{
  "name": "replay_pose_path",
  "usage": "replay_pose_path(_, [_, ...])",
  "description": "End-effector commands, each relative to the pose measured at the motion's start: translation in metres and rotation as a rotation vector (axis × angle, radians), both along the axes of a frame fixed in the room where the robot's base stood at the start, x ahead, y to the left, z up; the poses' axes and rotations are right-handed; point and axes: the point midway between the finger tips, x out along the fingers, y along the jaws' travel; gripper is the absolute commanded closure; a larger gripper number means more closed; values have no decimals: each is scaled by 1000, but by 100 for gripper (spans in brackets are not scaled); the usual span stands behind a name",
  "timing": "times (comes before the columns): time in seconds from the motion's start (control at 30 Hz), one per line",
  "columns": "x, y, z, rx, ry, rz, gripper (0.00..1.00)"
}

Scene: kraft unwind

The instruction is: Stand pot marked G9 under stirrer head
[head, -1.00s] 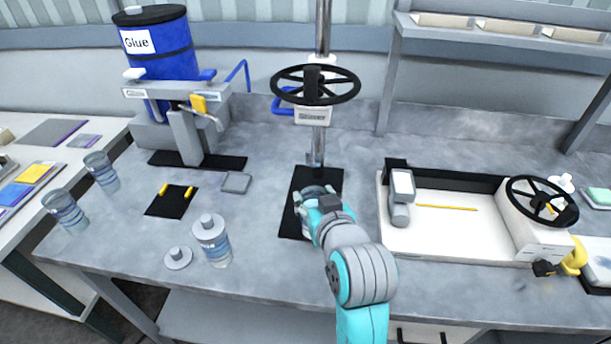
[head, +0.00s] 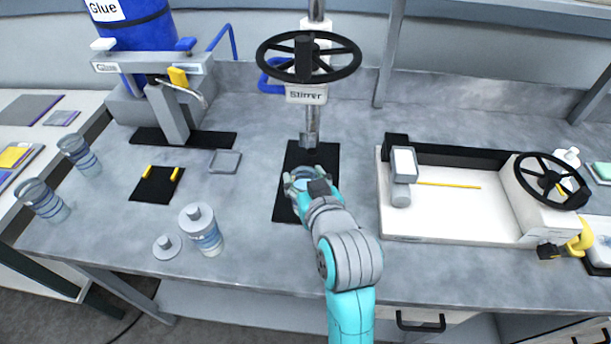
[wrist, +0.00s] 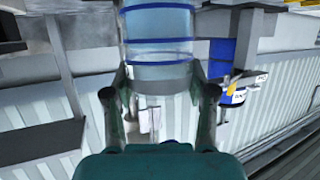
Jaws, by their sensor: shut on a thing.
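A clear pot with blue bands (wrist: 158,48) is held between the fingers of my gripper (wrist: 160,78), which is shut on it. In the head view my gripper (head: 306,187) is over the middle of the black mat under the stirrer, and the pot is largely hidden by the fingers. No G9 mark can be read on it. The stirrer head (head: 306,94), labelled Stirrer, has a black handwheel (head: 309,57) on top and a metal shaft (head: 311,128) that ends just behind the pot. I cannot tell whether the pot touches the mat (head: 284,207).
Two clear banded pots (head: 42,202) (head: 80,156) stand at the left. A capped pot (head: 201,230) and a loose lid (head: 166,247) are at the front left. The glue station (head: 170,112) is at the back left. A white tray machine (head: 455,233) stands at the right.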

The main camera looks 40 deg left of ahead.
Motion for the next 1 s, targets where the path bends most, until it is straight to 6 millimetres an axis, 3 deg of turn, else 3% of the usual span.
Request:
replay_pose_path(0.07, [0,0,-2,-1,1,0,100])
replay_pose_path(0.1, [0,0,-3,-1,1,0,41])
replay_pose_path(0.2, [0,0,-3,-1,1,0,19])
replay_pose_path(0.63, [-2,-3,2,0,0,-1,19])
replay_pose_path(1.0, [-39,-55,25,1,-1,-1,19])
